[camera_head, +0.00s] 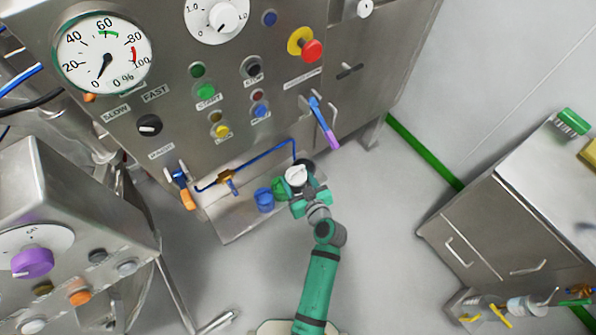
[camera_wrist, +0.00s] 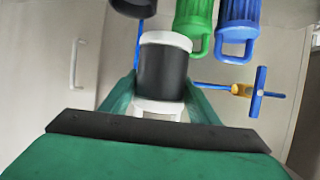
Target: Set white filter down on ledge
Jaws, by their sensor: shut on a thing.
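The white filter (camera_head: 296,176) has white ends and a black middle band, seen in the wrist view (camera_wrist: 163,68). My gripper (camera_head: 303,190) is shut on it, with green fingers on both sides of its body in the wrist view (camera_wrist: 160,92). The ledge (camera_head: 232,224) is the metal shelf low on the front of the large panel. The filter shows over the ledge's right end; I cannot tell whether it touches the ledge.
A green filter (camera_head: 279,188) and a blue filter (camera_head: 264,200) stand on the ledge just left of my gripper. A black one (camera_wrist: 134,5) is close on the other side. A blue pipe with a brass valve (camera_head: 226,178) runs behind. The ledge's left part looks clear.

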